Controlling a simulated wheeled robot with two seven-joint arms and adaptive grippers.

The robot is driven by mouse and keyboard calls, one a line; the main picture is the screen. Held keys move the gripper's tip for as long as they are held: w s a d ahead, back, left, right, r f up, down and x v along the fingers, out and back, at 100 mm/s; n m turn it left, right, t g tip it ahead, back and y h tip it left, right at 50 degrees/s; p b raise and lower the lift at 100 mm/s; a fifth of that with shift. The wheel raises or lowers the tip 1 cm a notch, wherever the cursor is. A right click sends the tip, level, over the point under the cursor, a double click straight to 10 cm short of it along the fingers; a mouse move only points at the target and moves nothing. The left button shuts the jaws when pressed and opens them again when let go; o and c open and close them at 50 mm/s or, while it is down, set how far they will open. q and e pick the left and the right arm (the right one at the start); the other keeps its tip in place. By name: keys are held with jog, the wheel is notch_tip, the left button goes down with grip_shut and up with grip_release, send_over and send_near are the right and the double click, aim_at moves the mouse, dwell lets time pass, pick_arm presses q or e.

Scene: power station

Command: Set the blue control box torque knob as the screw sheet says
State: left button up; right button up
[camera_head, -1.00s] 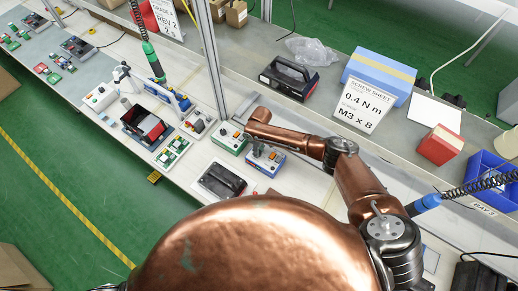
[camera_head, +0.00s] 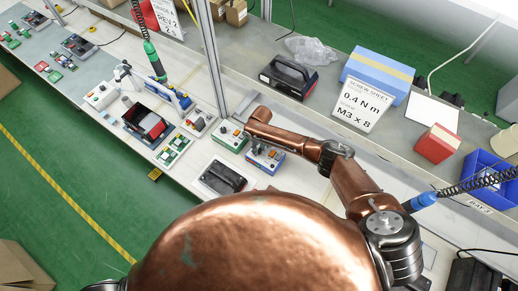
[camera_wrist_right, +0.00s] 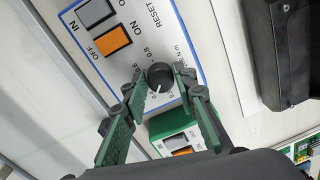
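The blue control box (camera_head: 272,166) is on the bench, partly under my right arm. In the wrist view its blue-edged white panel (camera_wrist_right: 112,62) shows a grey button, an orange switch and a black torque knob (camera_wrist_right: 160,74). The knob's white pointer is toward the bottom of the picture; 0.6 and 0.8 are readable at its upper left, and other marks are partly hidden. My right gripper (camera_wrist_right: 160,76) has its fingertips on either side of the knob, seemingly with small gaps. The screw sheet (camera_head: 362,104) stands behind, reading 0.4 N m, M3 x 8. My left gripper is out of view.
A green control box (camera_head: 230,136) is close beside the blue one and shows below it in the wrist view. A metal post (camera_head: 213,60) rises behind the boxes. A blue bin (camera_head: 484,170) is at right.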

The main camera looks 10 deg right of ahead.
aim_at(260, 149)
jog(key=o, duration=0.3)
jog(key=shift+o, duration=0.2)
notch_tip(260, 149, up, 12)
jog(key=shift+w+d, duration=0.2)
jog(key=shift+d, duration=0.1)
dwell(0.3)
